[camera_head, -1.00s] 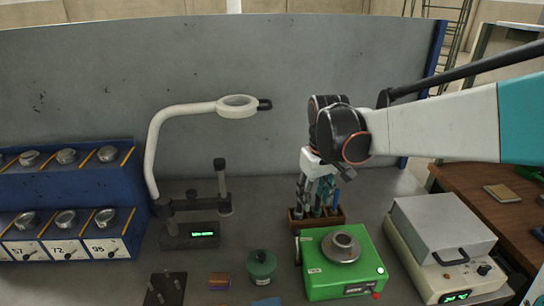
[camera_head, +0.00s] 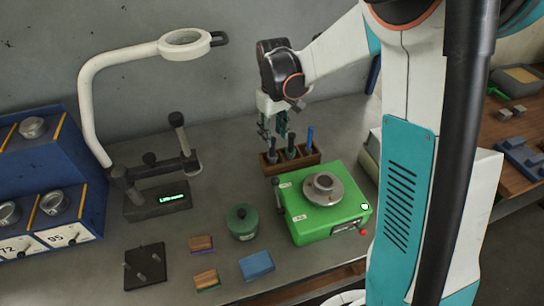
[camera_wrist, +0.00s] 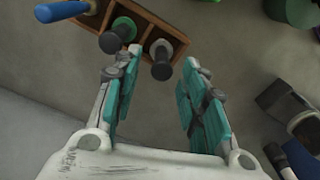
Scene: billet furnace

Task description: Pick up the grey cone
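I cannot see a plain grey cone. A brown wooden rack (camera_head: 305,157) holds several upright tools. The tool with a dark knob and pale grey ring (camera_wrist: 162,70) may be the cone; its lower part is hidden in the rack. Beside it stand a dark-knobbed tool with a green ring (camera_wrist: 118,35) and a blue-handled one (camera_head: 310,137). My gripper (camera_head: 273,134) points down at the rack's left end. In the wrist view, my gripper (camera_wrist: 161,57) is open, with the pale-ringed tool's knob between its fingertips in the picture. I cannot tell whether they touch.
A green device with a round metal top (camera_head: 322,188) stands just in front of the rack. A green round container (camera_head: 242,222) is nearer the front. A dark stand with a lit display (camera_head: 157,200) and a magnifier lamp (camera_head: 90,115) stand at left.

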